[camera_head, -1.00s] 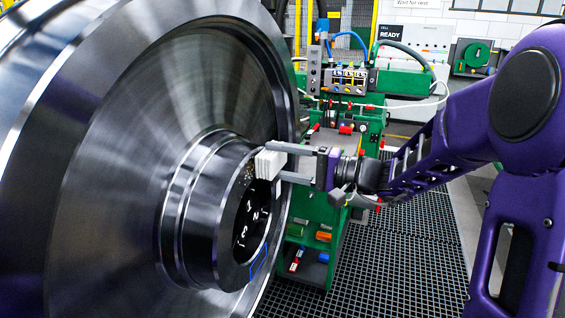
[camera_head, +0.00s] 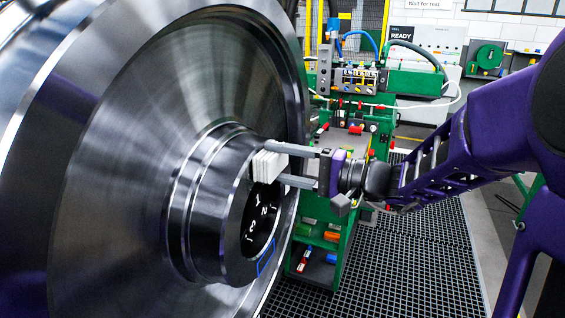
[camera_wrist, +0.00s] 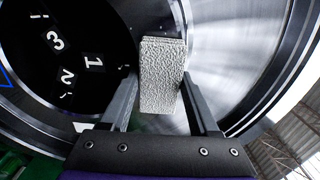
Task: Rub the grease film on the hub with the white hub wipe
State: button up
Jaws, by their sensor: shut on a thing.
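The white hub wipe (camera_head: 267,165) is a pale, layered block held between the two fingers of my gripper (camera_head: 291,166). In the wrist view the wipe (camera_wrist: 161,76) shows a rough, pebbled face between my gripper's fingers (camera_wrist: 160,95). In the head view it is against or very close to the upper rim of the hub (camera_head: 207,220); I cannot tell if it touches. The hub's dark end face (camera_wrist: 60,65) carries white numbers and marks. I cannot make out a grease film; the wipe may cover part of it.
The large steel wheel (camera_head: 120,150) fills the left side. A green machine stand (camera_head: 322,240) with a control box (camera_head: 359,82) stands behind my gripper, with small coloured items on its lower shelf. Dark grating floor (camera_head: 420,260) is clear at the lower right.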

aim_at(271, 173)
jog(key=shift+s+a+f+b, duration=0.1)
jog(key=shift+s+a+b, duration=0.2)
jog(key=shift+s, duration=0.3)
jog(key=shift+s+a+r+b, duration=0.1)
jog(key=shift+s+a+b, duration=0.2)
jog(key=shift+s, duration=0.35)
jog(key=shift+s+a+f+b, duration=0.1)
jog(key=shift+s+a+b, duration=0.15)
jog(key=shift+s, duration=0.35)
jog(key=shift+w+d+b, duration=0.3)
jog(key=shift+w+d, duration=0.2)
jog(key=shift+w, duration=0.8)
jog(key=shift+w+d+b, duration=0.25)
jog(key=shift+w+d, duration=0.2)
jog(key=shift+w, duration=0.85)
jog(key=shift+w+d+b, duration=0.3)
jog(key=shift+w+d, duration=0.2)
jog(key=shift+w, duration=0.8)
jog(key=shift+d, duration=0.1)
jog(key=shift+b+v, duration=0.45)
jog(key=shift+v, duration=2.45)
jog(key=shift+b+v, duration=0.35)
jog(key=shift+v, duration=1.2)
